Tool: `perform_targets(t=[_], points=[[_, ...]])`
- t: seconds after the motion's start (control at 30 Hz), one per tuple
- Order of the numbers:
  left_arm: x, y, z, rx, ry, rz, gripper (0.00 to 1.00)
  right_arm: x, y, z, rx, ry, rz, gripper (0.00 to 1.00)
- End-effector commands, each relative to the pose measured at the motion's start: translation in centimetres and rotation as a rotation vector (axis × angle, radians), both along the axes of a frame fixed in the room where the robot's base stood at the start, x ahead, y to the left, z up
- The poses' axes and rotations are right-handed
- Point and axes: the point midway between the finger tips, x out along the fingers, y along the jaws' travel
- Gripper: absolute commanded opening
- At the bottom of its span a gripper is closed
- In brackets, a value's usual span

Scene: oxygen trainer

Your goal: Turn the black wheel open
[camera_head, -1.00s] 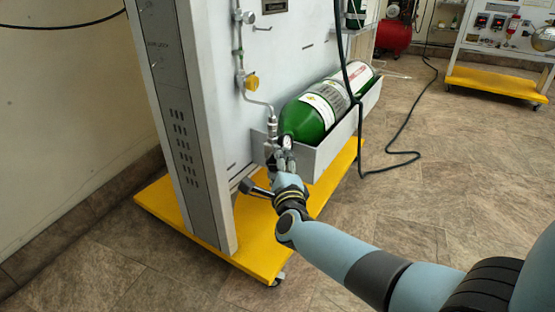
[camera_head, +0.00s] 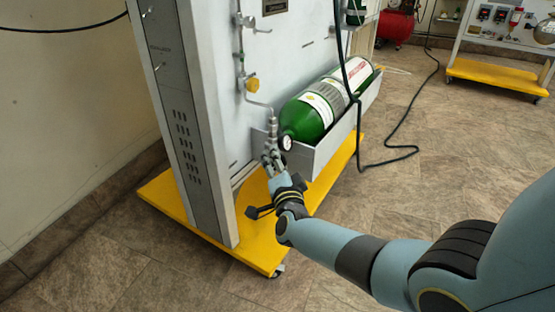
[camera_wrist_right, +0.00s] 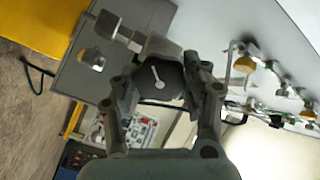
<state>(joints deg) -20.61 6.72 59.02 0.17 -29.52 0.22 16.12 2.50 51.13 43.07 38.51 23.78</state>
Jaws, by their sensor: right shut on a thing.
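The black wheel (camera_wrist_right: 165,84) shows in the right wrist view as a dark rounded knob with a pale key-shaped mark on its face. My right gripper (camera_head: 271,159) has one finger on each side of the wheel and is shut on it. In the head view the fingers hide the wheel, which sits at the valve end of the green cylinder (camera_head: 306,117). A round gauge (camera_head: 286,143) is just right of the fingers. My left gripper is not in view.
The cylinder lies in a grey tray (camera_head: 335,140) on the panel, above a yellow base (camera_head: 160,200). Thin piping with a yellow knob (camera_head: 252,84) runs up the panel. A black hose (camera_head: 363,140) hangs in front of the tray.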

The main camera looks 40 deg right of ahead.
Motion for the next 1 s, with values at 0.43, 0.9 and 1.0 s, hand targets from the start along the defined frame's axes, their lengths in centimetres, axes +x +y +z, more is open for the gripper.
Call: perform_targets(t=[0.43,0.9,1.0], points=[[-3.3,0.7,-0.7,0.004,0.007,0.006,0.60,-0.1,0.2,-0.1,-0.370,0.184,0.002,0.15],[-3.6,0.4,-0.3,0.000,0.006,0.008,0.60,-0.1,0.2,-0.2,-0.627,0.306,0.004,0.15],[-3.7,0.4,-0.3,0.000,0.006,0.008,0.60,-0.1,0.2,-0.2,-0.653,0.319,0.004,0.15]])
